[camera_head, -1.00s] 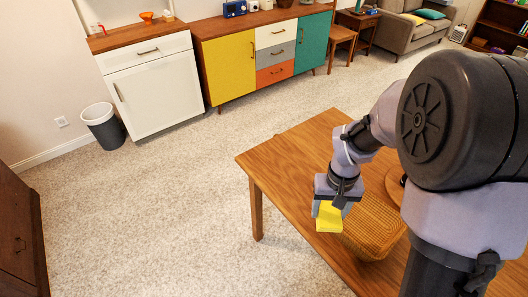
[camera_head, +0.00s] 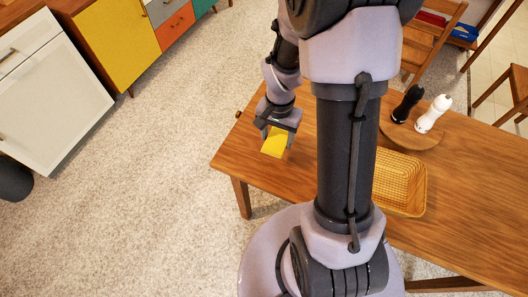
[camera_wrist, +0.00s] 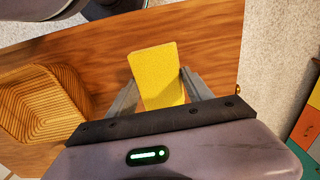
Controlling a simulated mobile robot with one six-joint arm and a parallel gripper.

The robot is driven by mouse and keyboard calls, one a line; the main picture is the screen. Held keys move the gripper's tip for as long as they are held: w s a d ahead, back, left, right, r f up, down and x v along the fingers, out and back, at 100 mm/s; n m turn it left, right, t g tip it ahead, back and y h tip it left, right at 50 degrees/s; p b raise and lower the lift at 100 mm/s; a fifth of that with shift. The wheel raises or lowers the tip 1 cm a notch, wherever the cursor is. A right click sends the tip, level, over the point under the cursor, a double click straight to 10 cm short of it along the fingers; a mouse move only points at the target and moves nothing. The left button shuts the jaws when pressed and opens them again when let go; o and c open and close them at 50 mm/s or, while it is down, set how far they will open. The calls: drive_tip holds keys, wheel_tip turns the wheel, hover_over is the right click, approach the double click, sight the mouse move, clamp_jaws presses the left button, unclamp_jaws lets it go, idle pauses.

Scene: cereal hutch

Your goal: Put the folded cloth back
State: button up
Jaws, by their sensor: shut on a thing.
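A yellow folded cloth (camera_head: 274,142) is held in my gripper (camera_head: 277,132), above the left end of the wooden table (camera_head: 228,162). In the wrist view the cloth (camera_wrist: 157,76) stands out between the two grey fingers of my gripper (camera_wrist: 158,90), which is shut on it. A woven basket (camera_head: 405,183) sits on the table to the right, partly hidden behind my arm in the head view. In the wrist view the basket (camera_wrist: 40,105) is at the left, apart from the cloth, and its visible inside looks empty.
A round wooden board (camera_head: 411,138) holds a black mill (camera_head: 407,103) and a white mill (camera_head: 433,114). A wooden chair (camera_head: 432,40) stands behind the table. A cabinet with a yellow door (camera_head: 117,38) and a white cabinet (camera_head: 60,95) stand at upper left. Open carpet (camera_head: 150,180) lies left of the table.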

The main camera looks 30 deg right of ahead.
drive_tip(key=shift+m, duration=0.3)
drive_tip(key=f+b, duration=0.1)
drive_tip(key=f, duration=0.2)
drive_tip(key=f+b, duration=0.2)
drive_tip(key=f, duration=0.2)
drive_tip(key=f+b, duration=0.1)
drive_tip(key=f, duration=0.2)
drive_tip(key=shift+s+d+f+b, duration=0.2)
drive_tip(key=shift+d+f+b, duration=0.1)
drive_tip(key=shift+b, duration=0.1)
drive_tip(key=o, duration=1.5)
drive_tip(key=shift+c, duration=0.2)
wheel_tip(320, 180, up, 12)
drive_tip(key=p, duration=0.6)
drive_tip(key=shift+r, duration=0.1)
wheel_tip(320, 180, up, 12)
drive_tip(key=n+t, duration=0.2)
hover_over(277, 160)
drive_tip(key=a, duration=0.5)
drive_tip(key=s+a+r+n+t+y, duration=0.2)
drive_tip(key=s+a+r+n+t, duration=0.1)
drive_tip(key=s+a+r, duration=0.6)
wheel_tip(277, 160, up, 3)
drive_tip(key=shift+s+a+f+n+t, duration=0.1)
drive_tip(key=shift+s+a+n+t, duration=0.25)
drive_tip(key=shift+s, duration=0.7)
